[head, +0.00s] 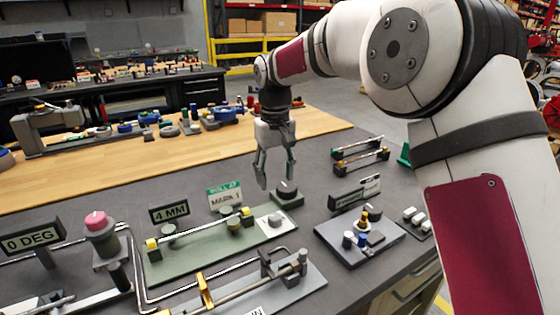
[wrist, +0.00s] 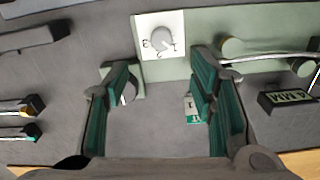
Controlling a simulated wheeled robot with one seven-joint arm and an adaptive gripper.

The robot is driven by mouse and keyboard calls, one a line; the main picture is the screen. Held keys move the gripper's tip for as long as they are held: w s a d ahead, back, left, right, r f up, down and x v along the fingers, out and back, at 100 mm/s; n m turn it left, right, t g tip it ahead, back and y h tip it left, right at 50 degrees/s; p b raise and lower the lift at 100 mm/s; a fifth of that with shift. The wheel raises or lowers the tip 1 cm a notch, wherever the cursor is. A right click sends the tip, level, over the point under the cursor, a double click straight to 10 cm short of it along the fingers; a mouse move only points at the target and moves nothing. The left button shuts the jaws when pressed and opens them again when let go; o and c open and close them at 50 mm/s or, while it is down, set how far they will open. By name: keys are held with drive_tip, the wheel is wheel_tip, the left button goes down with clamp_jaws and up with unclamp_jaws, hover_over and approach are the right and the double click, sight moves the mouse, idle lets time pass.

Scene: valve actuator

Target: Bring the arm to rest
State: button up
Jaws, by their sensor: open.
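My arm reaches in from the right of the head view and bends down over the table. My gripper (head: 275,168) hangs pointing down above the bench, its two fingers apart and nothing between them. In the wrist view the green-padded fingers of my gripper (wrist: 160,110) also stand wide apart, with bare grey surface between them. A dark round knob on a block (head: 287,192) is just right of the fingertips in the head view. A white dial plate (wrist: 160,36) with a grey knob lies beyond the fingers in the wrist view.
A green plate (head: 190,250) carries a rod, near signs reading 4 MM (head: 169,212) and MARK 1 (head: 225,197). A red-knobbed post (head: 97,224) stands at the left. A grey block with small fittings (head: 360,238) is right of the gripper.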

drive_tip(key=s+d+r+m+t+p, duration=0.1)
drive_tip(key=s+d+r, duration=0.6)
drive_tip(key=s+d, duration=0.15)
drive_tip(key=s+d+r+m+t+p, duration=0.1)
drive_tip(key=s+d+r+m, duration=0.1)
drive_tip(key=s+d+r, duration=0.6)
drive_tip(key=s+d+f+m+t+p, duration=0.1)
drive_tip(key=s+d, duration=0.3)
drive_tip(key=s, duration=0.6)
drive_tip(key=s+d+f+m+t+p, duration=0.1)
drive_tip(key=s+d+f, duration=0.3)
drive_tip(key=s, duration=0.7)
drive_tip(key=shift+s+f, duration=0.15)
